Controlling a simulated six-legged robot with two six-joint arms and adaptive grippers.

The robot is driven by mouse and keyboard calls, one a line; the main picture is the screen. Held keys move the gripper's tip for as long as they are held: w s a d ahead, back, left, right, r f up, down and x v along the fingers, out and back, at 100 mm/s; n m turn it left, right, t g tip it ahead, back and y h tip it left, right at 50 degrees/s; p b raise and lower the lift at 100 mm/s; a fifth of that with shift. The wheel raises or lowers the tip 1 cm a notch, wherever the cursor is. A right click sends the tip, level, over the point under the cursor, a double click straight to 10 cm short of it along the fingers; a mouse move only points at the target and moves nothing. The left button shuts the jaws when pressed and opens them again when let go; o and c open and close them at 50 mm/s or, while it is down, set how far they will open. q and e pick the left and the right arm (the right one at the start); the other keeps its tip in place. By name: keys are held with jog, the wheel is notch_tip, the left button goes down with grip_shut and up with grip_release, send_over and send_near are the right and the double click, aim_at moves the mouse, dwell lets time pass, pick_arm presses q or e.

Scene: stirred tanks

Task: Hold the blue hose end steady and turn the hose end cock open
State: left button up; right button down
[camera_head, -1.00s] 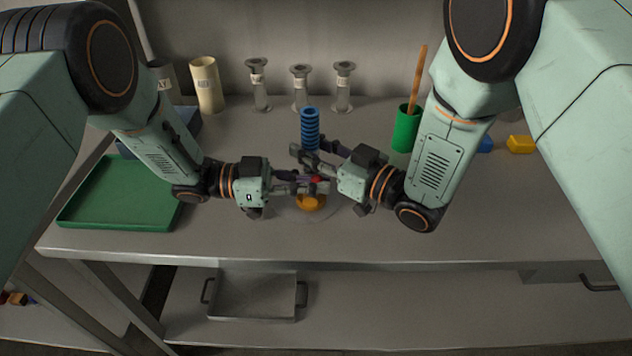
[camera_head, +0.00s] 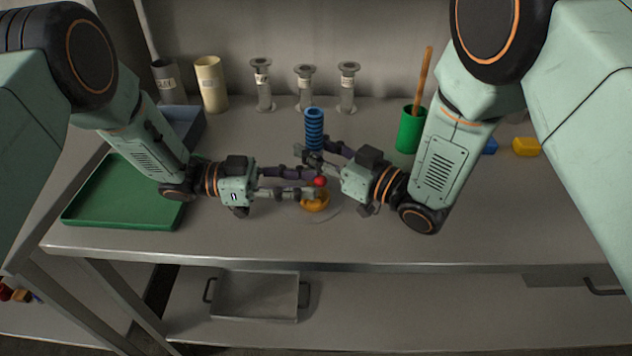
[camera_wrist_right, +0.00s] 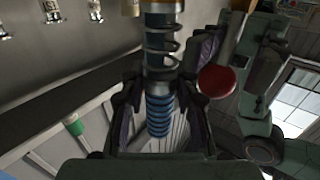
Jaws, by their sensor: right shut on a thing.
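The blue ribbed hose end (camera_head: 314,130) stands upright at the middle of the bench. It also shows in the right wrist view (camera_wrist_right: 158,112), between the two fingers, below a metal coil (camera_wrist_right: 160,48). My right gripper (camera_head: 318,158) is shut on it. The red knob of the cock (camera_head: 320,182) sits just below, above an orange-yellow part (camera_head: 316,204); a red disc (camera_wrist_right: 217,82) shows beside the hose in the wrist view. My left gripper (camera_head: 316,184) is open, its fingers apart, with the red knob near their tips. Whether they touch it I cannot tell.
A green tray (camera_head: 82,212) lies at the left. A cream cylinder (camera_head: 212,84) and several flanged metal fittings (camera_head: 304,88) stand along the back. A green cup (camera_head: 408,130) with a wooden stick and a yellow block (camera_head: 526,147) are at the right. The front bench strip is clear.

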aim_at(318, 184)
pick_arm(q)
jog(key=a, duration=0.9)
jog(key=shift+r, duration=0.1)
jog(key=shift+r, duration=0.1)
notch_tip(318, 184, up, 8)
jog(key=d+m+y, duration=0.1)
jog(key=d+y, duration=0.1)
jog(key=y, duration=0.1)
jog(key=shift+n+y, duration=0.5)
jog(key=shift+y, duration=0.2)
jog(key=d+f, duration=0.2)
jog(key=d, duration=0.1)
jog(key=d+f, duration=0.6)
jog(key=shift+d+f, duration=0.25)
jog(key=shift+d, duration=0.4)
jog(key=shift+c, duration=0.4)
